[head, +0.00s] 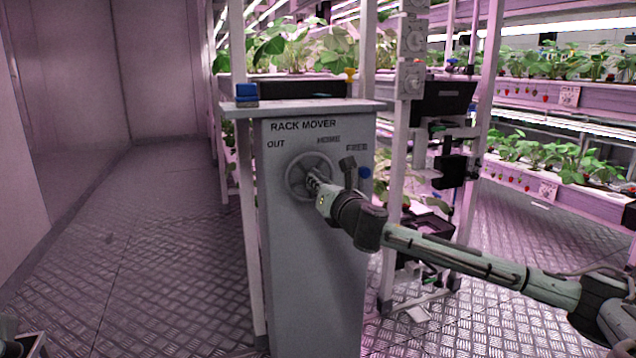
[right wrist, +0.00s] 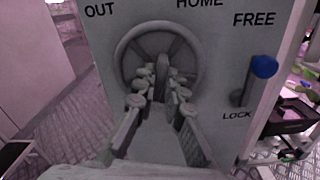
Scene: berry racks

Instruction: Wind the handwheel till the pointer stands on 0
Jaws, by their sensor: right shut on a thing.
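The grey handwheel (head: 290,178) is on the front of the grey Rack Mover cabinet (head: 310,290), below the words OUT and HOME. It also shows in the right wrist view (right wrist: 122,60). My right gripper (head: 313,182) reaches in from the right and is shut on the handwheel. In the right wrist view its fingers (right wrist: 160,84) cover the wheel's middle and lower part, so what they grip there is partly hidden. I cannot make out a pointer or a 0 mark.
A lever with a blue knob (right wrist: 264,66) stands right of the wheel, between FREE and LOCK. Plant racks (head: 540,92) stand behind and right. The left floor is clear.

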